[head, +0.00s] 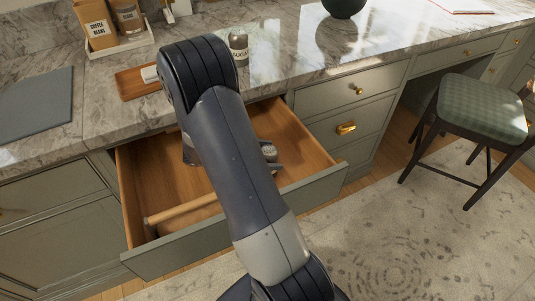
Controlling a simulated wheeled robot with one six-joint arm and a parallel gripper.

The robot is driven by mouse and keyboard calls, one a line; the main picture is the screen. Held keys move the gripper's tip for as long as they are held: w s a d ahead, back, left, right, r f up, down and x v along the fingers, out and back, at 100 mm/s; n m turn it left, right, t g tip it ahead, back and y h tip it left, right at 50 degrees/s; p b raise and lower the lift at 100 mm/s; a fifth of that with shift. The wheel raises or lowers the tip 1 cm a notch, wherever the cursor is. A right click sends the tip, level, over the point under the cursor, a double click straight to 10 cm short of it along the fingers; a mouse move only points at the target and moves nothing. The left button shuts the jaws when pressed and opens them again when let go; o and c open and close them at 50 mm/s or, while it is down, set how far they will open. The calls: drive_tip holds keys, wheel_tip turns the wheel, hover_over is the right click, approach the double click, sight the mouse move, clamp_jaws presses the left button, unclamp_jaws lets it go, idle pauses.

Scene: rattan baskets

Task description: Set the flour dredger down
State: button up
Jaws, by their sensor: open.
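My arm reaches over an open wooden drawer (304,150) and hides much of its inside. Part of my gripper (271,160) seems to show just right of the arm, inside the drawer; its jaws are open, but most of it is hidden. A small greyish object (190,152) shows at the arm's left edge in the drawer; I cannot tell whether it is the flour dredger. A small jar with a metallic look (238,43) stands upright on the marble counter, behind the arm; I cannot tell if that is the dredger.
A wooden rolling pin or bar (182,208) lies at the drawer's front left. The counter (285,50) holds a wooden board (134,84), a white tray with coffee packets (100,33) and a dark round vase (343,7). A stool (482,108) stands at right.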

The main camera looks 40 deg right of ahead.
drive_tip(key=shift+r, duration=0.3)
drive_tip(key=v, duration=1.2)
drive_tip(key=shift+f, duration=0.15)
idle(0.5)
